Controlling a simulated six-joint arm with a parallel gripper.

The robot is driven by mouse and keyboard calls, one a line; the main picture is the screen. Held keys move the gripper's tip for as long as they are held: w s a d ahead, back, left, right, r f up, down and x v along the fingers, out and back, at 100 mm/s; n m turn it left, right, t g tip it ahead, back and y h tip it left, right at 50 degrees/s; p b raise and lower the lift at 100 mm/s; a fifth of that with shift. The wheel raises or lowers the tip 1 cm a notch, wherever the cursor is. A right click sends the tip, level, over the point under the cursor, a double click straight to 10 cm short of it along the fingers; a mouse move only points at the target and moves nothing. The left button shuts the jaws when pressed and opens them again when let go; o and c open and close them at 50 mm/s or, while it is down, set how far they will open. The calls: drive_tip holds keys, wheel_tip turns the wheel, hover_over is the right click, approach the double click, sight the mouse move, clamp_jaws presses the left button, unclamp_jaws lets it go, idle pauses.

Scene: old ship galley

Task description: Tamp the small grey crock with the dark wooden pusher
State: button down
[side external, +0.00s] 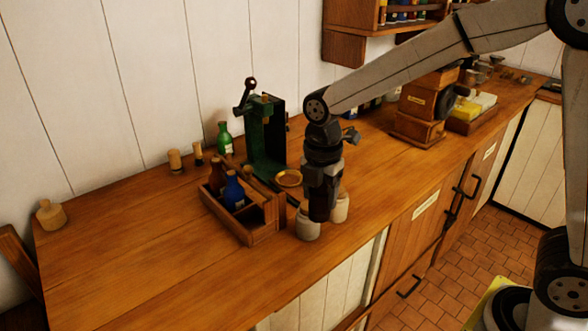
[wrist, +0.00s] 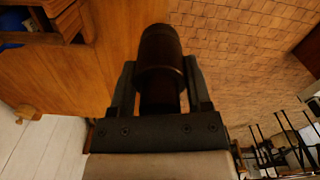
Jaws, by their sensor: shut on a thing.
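My gripper (side external: 321,190) points down over the front edge of the counter. It is shut on the dark wooden pusher (wrist: 160,60), which shows between both fingers in the wrist view. In the side view, the pusher's dark lower end (side external: 319,212) stands in front of two pale crocks. One greyish crock (side external: 307,230) is at the lower left of the pusher, and another pale crock (side external: 341,208) is just right of it. The pusher partly hides both crocks. I cannot tell whether its tip is inside or above either one. No crock shows in the wrist view.
A wooden caddy (side external: 229,230) with brown and blue bottles stands left of the crocks. Behind it are a green press (side external: 265,140) and a small brass dish (side external: 288,178). A wooden grinder (side external: 418,110) stands farther right. The counter's left front is clear.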

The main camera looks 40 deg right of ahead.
drive_tip(key=w+d+r, duration=0.1)
drive_tip(key=w+d, duration=0.4)
drive_tip(key=w, duration=0.3)
drive_tip(key=shift+w+f, duration=0.1)
drive_tip(key=shift+f, duration=2.5)
drive_tip(key=shift+f, duration=1.1)
idle(1.0)
drive_tip(key=shift+r, duration=0.2)
wheel_tip(320, 180, up, 7)
idle(1.4)
drive_tip(key=shift+f, duration=0.1)
idle(0.4)
